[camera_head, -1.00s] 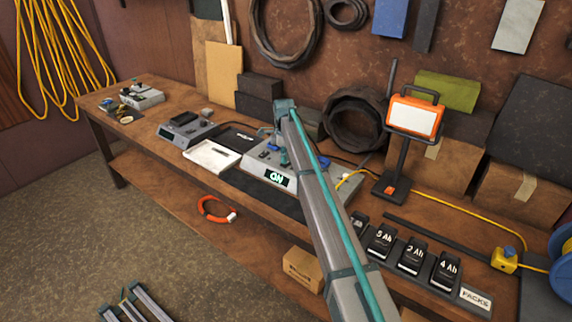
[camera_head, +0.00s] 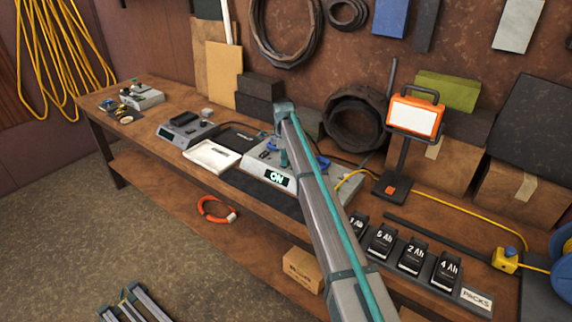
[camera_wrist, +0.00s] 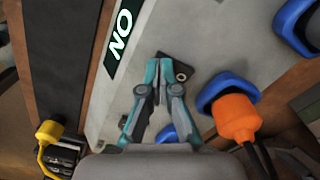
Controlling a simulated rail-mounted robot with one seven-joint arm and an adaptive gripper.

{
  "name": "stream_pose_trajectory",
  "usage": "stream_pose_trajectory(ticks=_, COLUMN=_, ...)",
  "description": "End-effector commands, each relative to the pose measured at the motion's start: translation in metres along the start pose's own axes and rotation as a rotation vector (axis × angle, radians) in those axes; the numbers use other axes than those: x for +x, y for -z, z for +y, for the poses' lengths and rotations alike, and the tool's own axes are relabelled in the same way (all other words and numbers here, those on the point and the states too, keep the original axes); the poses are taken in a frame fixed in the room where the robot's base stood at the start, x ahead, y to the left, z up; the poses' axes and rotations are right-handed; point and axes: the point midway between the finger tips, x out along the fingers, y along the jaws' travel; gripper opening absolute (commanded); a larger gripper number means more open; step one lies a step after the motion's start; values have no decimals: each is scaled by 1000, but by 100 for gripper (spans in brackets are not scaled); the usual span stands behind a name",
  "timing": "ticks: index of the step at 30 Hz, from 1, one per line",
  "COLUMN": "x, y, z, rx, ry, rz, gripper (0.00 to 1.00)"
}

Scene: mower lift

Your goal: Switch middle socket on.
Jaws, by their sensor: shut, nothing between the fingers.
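The display also shows in the wrist view (camera_wrist: 119,31). Several blue socket rings are on the box's top. The middle ring (camera_wrist: 222,88) has an orange plug (camera_wrist: 237,116) at it; whether it is fully seated I cannot tell. A small dark switch plate (camera_wrist: 185,63) with a round metal part lies beside my fingertips. My gripper (camera_wrist: 161,76) is shut and empty, its tips at the plate's edge; contact is unclear. In the head view my arm partly hides the box.
An orange work lamp (camera_head: 414,115) stands right of the box, with a yellow cable (camera_head: 450,200) running along the bench. Battery packs (camera_head: 412,256) stand in a row at the front right. A white tray (camera_head: 211,156) and a grey scale-like device (camera_head: 187,132) lie to the left.

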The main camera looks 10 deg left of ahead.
Motion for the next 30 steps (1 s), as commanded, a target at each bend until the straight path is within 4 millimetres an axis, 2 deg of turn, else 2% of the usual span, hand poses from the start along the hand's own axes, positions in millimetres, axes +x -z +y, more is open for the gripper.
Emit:
stream_pose_trajectory(ticks=8, x=-6, y=0, z=0, rx=0, ry=0, rz=0, gripper=0)
stream_pose_trajectory(ticks=30, x=-60, y=0, z=0, rx=0, ry=0, rz=0, gripper=0)
